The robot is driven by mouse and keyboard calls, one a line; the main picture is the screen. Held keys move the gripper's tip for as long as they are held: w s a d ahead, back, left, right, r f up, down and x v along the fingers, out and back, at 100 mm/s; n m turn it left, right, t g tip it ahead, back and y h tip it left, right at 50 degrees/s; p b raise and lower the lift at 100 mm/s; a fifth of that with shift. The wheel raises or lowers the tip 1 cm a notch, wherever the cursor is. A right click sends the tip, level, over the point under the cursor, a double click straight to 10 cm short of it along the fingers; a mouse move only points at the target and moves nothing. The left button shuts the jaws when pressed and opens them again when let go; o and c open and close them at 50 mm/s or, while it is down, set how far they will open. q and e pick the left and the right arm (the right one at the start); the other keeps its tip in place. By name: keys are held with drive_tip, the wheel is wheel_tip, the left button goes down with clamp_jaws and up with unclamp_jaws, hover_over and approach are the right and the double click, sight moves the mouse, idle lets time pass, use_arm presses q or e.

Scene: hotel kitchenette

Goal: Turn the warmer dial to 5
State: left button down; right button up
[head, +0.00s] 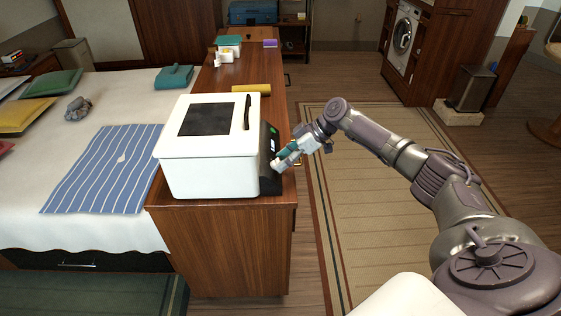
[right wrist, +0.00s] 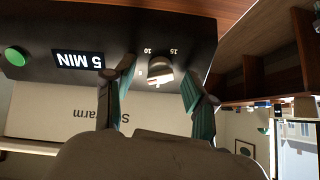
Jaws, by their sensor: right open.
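The white warmer (head: 210,178) stands on the wooden cabinet, its black control panel (head: 268,180) facing right. In the right wrist view, which is upside down, the panel (right wrist: 100,25) carries a display (right wrist: 78,61) reading "5 MIN". The round pale dial (right wrist: 160,68) has the marks 10 and 15 beside it; where its pointer stands is not clear. My right gripper (head: 279,164) is at the panel. In the wrist view its open teal-padded fingers (right wrist: 158,78) stand on both sides of the dial; contact is unclear. My left gripper is not in view.
A green button (right wrist: 15,56) sits on the panel beside the display. The wooden cabinet (head: 222,240) has a yellow roll (head: 251,88) behind the warmer. A bed with a striped blue cloth (head: 95,180) is at left. The rug (head: 375,190) right of the cabinet is clear.

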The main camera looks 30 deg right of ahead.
drive_tip(key=v, duration=1)
drive_tip(key=shift+d+r, duration=0.25)
drive_tip(key=shift+r, duration=0.05)
drive_tip(key=shift+s+d, duration=0.1)
drive_tip(key=shift+s, duration=0.1)
